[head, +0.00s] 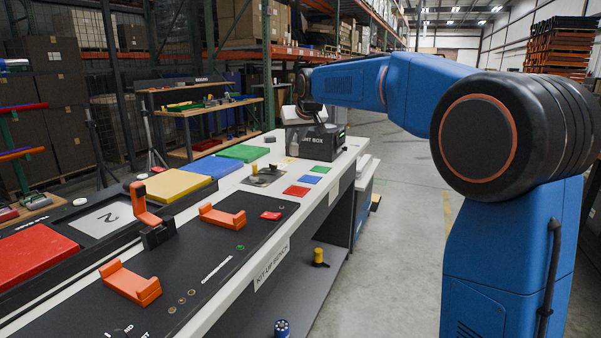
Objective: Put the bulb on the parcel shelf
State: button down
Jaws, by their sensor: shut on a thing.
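My gripper (303,122) is at the far end of the bench, at the dark light box (322,146). It is small in the picture and its fingers are hard to make out. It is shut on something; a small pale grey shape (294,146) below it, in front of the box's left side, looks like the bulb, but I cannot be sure. Whether that shape touches the box or bench is unclear. No label reading parcel shelf is legible. A grey lower shelf (300,300) under the bench holds a yellow-topped item (320,257) and a blue cylinder (282,328).
The kit-up bench (225,290) carries orange cradles (130,284), an upright orange-and-black clamp (150,222), and red, yellow, blue and green panels. A grey metal fixture (266,176) stands before the light box. The aisle floor (400,240) right of the bench is clear.

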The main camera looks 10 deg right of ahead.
aim_at(295, 152)
jog(key=f, duration=0.6)
jog(key=shift+w+a+f, duration=0.1)
jog(key=shift+w, duration=0.1)
jog(key=shift+f, duration=1.9)
jog(key=c, duration=1.6)
grip_release()
jog(key=shift+f, duration=0.1)
jog(key=shift+s+r, duration=0.25)
jog(key=shift+r, duration=0.15)
jog(key=v, duration=1.1)
jog(key=shift+s, duration=0.2)
